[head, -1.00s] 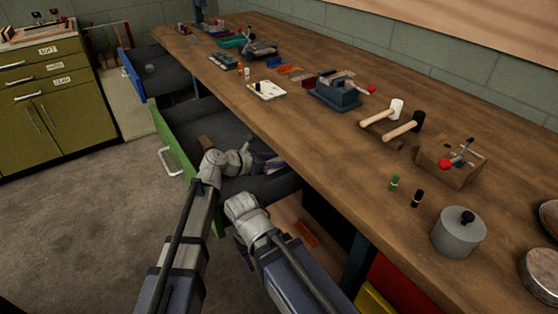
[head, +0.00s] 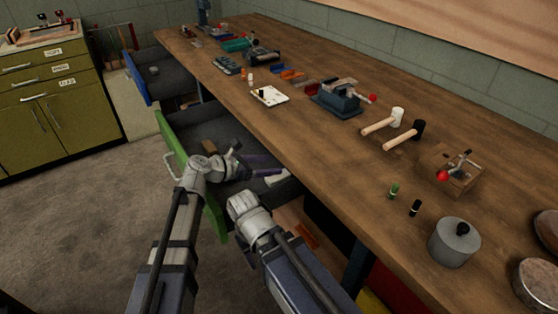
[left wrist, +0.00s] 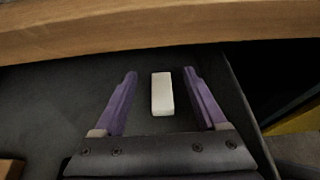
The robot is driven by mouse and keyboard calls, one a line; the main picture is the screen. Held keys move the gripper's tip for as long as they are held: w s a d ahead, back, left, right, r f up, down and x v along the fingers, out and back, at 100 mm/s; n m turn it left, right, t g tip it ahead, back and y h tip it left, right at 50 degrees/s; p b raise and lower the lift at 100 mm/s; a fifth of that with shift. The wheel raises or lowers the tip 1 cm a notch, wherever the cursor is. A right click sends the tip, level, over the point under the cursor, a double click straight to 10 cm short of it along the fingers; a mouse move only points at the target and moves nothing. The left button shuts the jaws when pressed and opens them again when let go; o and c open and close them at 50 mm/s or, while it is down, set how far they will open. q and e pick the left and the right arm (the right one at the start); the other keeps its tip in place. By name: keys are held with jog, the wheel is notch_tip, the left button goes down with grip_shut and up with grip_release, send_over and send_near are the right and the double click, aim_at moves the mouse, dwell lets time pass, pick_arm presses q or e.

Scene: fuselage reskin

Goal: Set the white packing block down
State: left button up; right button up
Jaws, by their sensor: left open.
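The white packing block (head: 277,178) lies in the open green-fronted drawer (head: 205,205), near the bench side. In the left wrist view the white block (left wrist: 162,93) shows as a plain oblong on the dark drawer floor. My left gripper (head: 270,168) reaches into the drawer. Its purple fingers are spread wide, one on each side of the block in the left wrist view (left wrist: 160,74), with a gap on both sides. The height of the fingers above the floor is hard to tell.
A brown block (head: 209,146) lies in the drawer, left of my gripper. The wooden bench (head: 300,140) overhangs the drawer's far side, and its edge (left wrist: 150,30) is close beyond the fingertips. A blue-fronted drawer (head: 135,78) stands open farther left.

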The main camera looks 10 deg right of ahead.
pick_arm(q)
jog(key=p+v, duration=0.1)
jog(key=v, duration=0.5)
jog(key=shift+p, duration=0.4)
jog(key=shift+a+r, duration=0.1)
jog(key=shift+r, duration=0.05)
